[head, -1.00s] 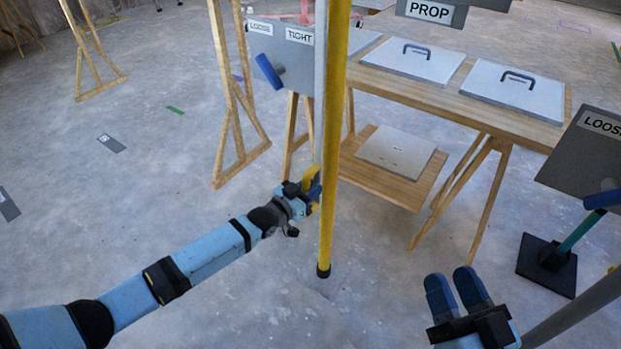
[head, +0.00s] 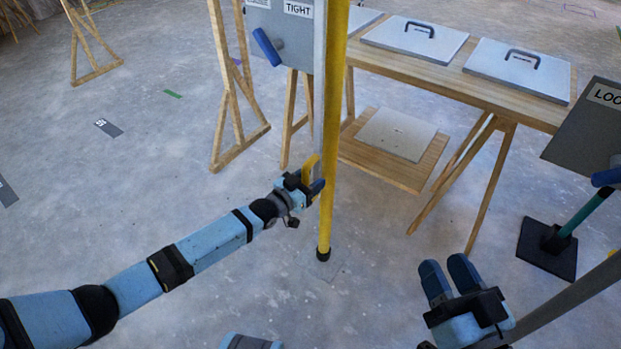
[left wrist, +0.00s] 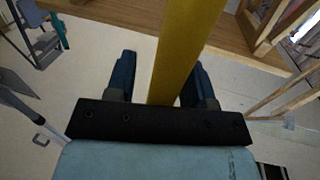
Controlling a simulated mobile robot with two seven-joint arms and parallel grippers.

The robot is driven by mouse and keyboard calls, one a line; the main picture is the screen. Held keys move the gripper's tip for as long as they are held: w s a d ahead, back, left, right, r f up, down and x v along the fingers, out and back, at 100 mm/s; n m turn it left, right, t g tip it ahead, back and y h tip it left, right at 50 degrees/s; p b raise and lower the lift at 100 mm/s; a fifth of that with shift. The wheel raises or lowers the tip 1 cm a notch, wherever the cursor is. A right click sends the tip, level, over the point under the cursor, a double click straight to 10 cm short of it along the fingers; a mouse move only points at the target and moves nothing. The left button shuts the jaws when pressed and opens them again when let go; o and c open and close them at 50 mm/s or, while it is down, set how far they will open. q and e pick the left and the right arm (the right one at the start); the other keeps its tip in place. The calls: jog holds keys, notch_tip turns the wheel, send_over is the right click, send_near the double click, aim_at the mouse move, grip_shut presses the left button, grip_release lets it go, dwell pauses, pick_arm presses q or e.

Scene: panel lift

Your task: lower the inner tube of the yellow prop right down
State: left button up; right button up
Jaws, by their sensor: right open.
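The yellow prop (head: 332,130) stands upright at mid-picture in the head view, with a black foot (head: 323,255) at the floor. A grey strip (head: 319,85) runs beside it on the left; I cannot tell whether this is the inner tube. My left gripper (head: 318,187) is at the prop's lower part, beside a small yellow piece (head: 311,170). In the left wrist view the yellow length (left wrist: 185,50) passes between the fingers, with a gap at the left finger, so the gripper looks open. My right gripper (head: 450,278) is open and empty at lower right.
A wooden table (head: 490,95) with handled grey panels (head: 518,68) stands behind right, with a low shelf (head: 385,165). Grey boards marked TIGHT (head: 285,30) and LOOSE (head: 590,125) carry blue handles. A black base (head: 546,248) stands at right. The left floor is mostly clear.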

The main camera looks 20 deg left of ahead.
pick_arm(q)
jog(key=shift+r, duration=0.15)
jog(key=shift+s+a, duration=0.15)
jog(key=shift+s, duration=0.05)
jog(key=p+v, duration=0.4)
jog(key=v, duration=0.9)
jog(key=shift+s, duration=0.15)
pick_arm(e)
jog(key=shift+d+r+h, duration=0.45)
jog(key=shift+d+h, duration=0.05)
jog(key=shift+d, duration=0.1)
pick_arm(q)
jog(key=shift+a, duration=0.1)
